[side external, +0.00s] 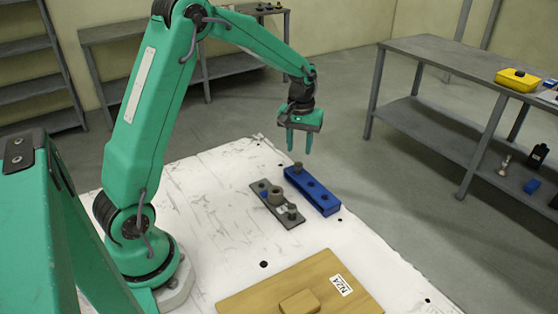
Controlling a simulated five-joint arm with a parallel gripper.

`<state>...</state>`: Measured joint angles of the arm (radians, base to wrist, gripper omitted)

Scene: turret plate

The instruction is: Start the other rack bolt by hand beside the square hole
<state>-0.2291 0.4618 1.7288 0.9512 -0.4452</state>
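The blue rack (322,198) lies on the white table top. A dark grey bolt (298,168) stands upright at its far left end, and darker round holes show along the rest of its top. The grey plate (284,217) lies left of the rack. It carries a round raised boss (275,197), a dark bolt-like piece (292,211) at its near end and a small blue spot. I cannot make out the square hole. My gripper (299,148) points down above the rack's far end, its two green fingers apart, with nothing seen between them.
A wooden board (252,296) with a raised block and a white label lies at the table's front. The table (215,215) is mostly clear left of the plate. A grey bench (430,50) with a yellow box (518,80) stands apart at the right.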

